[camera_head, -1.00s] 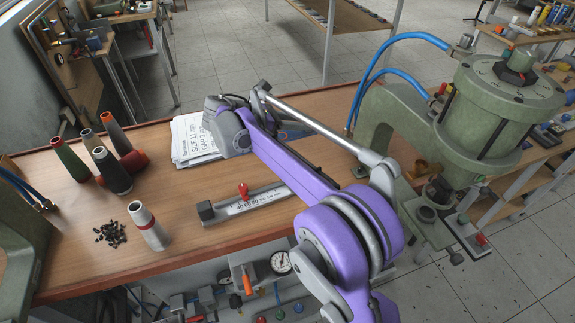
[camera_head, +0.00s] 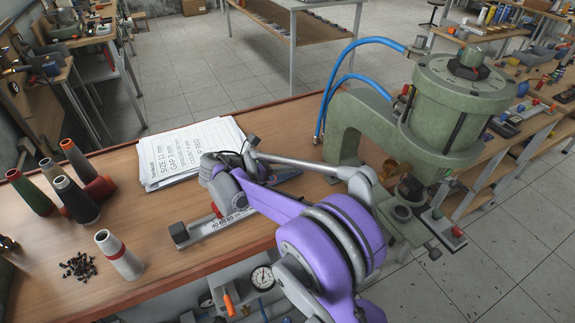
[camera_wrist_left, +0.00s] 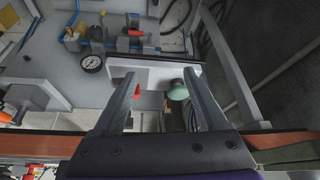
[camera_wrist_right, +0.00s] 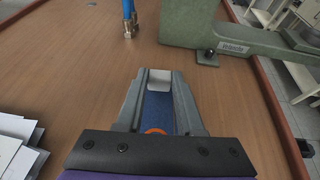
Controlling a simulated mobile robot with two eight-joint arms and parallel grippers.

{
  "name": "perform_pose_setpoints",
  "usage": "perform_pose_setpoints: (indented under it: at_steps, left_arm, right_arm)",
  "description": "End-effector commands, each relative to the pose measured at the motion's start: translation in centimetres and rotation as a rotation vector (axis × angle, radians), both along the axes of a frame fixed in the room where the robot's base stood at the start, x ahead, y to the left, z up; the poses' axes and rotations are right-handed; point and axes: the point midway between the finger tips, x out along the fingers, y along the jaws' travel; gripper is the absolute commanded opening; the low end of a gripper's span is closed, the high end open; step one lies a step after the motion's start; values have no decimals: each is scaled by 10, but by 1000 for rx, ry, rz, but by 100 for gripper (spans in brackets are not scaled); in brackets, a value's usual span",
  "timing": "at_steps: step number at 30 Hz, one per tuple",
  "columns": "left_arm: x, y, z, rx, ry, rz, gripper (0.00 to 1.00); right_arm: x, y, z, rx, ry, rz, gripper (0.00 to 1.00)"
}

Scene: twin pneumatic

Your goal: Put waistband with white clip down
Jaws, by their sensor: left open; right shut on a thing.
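The waistband is a flat blue strip (camera_wrist_right: 158,108) with a white clip (camera_wrist_right: 159,78) at its far end, in the right wrist view. My right gripper (camera_wrist_right: 160,86) is shut on it, with the strip between its two fingers and the clip near the fingertips. An orange ring-like mark shows at the near end. The gripper is over the wooden bench top; I cannot tell whether the band touches it. In the head view my purple right arm hides most of the gripper. My left gripper (camera_wrist_left: 160,80) is open and empty, facing the panel below the bench.
A green press (camera_head: 350,125) stands right of my right arm. Papers (camera_head: 190,150) lie behind it. A scaled gauge bar (camera_head: 215,228), cones (camera_head: 75,200) and black bits (camera_head: 78,266) are on the bench. Bare wood (camera_wrist_right: 90,70) surrounds the right gripper.

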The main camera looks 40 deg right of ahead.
Motion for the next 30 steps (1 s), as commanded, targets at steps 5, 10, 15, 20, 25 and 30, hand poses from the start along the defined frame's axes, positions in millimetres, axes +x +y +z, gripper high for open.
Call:
perform_pose_setpoints:
  at_steps: [5,10,15,20,25,30]
  left_arm:
    - [0,0,0,0,0,0,75]
    - [0,0,-3,0,1,0,75]
    - [0,0,-2,0,1,0,75]
    - [0,0,-2,0,1,0,75]
    - [0,0,-1,0,0,0,75]
    - [0,0,0,0,0,0,75]
  right_arm:
    - [0,0,-1,0,0,0,0]
    - [0,0,-5,0,0,0,0]
    - [0,0,-4,0,0,0,63]
    - [0,0,-4,0,0,0,66]
    - [0,0,-2,0,0,0,66]
    - [3,15,5,1,1,4,66]
